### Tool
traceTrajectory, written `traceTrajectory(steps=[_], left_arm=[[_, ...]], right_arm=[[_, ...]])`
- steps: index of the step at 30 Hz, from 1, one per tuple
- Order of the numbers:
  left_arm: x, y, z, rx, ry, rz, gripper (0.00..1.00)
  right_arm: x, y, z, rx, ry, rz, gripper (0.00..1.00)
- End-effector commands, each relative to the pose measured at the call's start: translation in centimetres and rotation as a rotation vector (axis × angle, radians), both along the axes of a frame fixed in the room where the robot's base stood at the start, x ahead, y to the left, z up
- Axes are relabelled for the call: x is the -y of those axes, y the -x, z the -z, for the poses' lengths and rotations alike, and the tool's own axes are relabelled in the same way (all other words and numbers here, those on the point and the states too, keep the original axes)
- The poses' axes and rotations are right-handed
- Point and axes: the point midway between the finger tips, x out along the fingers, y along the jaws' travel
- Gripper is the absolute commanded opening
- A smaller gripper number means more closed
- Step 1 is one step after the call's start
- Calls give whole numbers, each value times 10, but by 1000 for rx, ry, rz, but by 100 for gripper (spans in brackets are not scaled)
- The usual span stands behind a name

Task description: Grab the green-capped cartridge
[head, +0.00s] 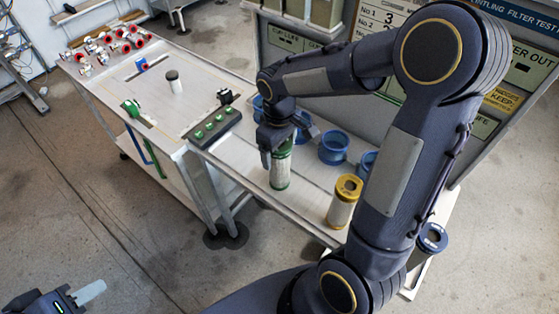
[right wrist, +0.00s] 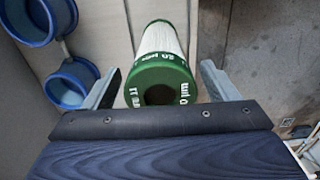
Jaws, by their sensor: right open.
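The green-capped cartridge (head: 281,168) stands upright on the grey table, its upper part partly hidden by my right gripper. In the right wrist view the cartridge (right wrist: 162,65) shows its green ring cap with white lettering and a dark centre hole, and a white pleated body. My right gripper (head: 277,145) is over the top of the cartridge. Its two fingers stand apart on either side of the green cap in the right wrist view (right wrist: 165,85), with gaps visible. My left gripper (head: 80,295) is low at the bottom left, far from the table; its finger opening is unclear.
A yellow-capped cartridge (head: 344,202) stands to the right on the same table. Blue ring holders (head: 333,148) line the back. A box with green buttons (head: 212,124) sits to the left. A second table (head: 110,85) holds red-and-white fittings (head: 122,35).

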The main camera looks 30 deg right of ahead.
Motion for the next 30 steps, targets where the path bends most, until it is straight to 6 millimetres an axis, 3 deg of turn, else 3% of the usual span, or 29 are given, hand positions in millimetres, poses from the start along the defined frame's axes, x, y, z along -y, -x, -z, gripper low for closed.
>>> traceTrajectory(steps=[4,12,24,30], left_arm=[[0,0,-2,0,0,0,36],[0,0,-2,0,0,0,36],[0,0,-2,0,0,0,36],[0,0,-2,0,0,0,36]], right_arm=[[0,1,15,-1,-1,1,80],[0,1,18,1,0,1,79],[0,0,17,1,0,1,29],[0,0,17,2,-1,1,29]])
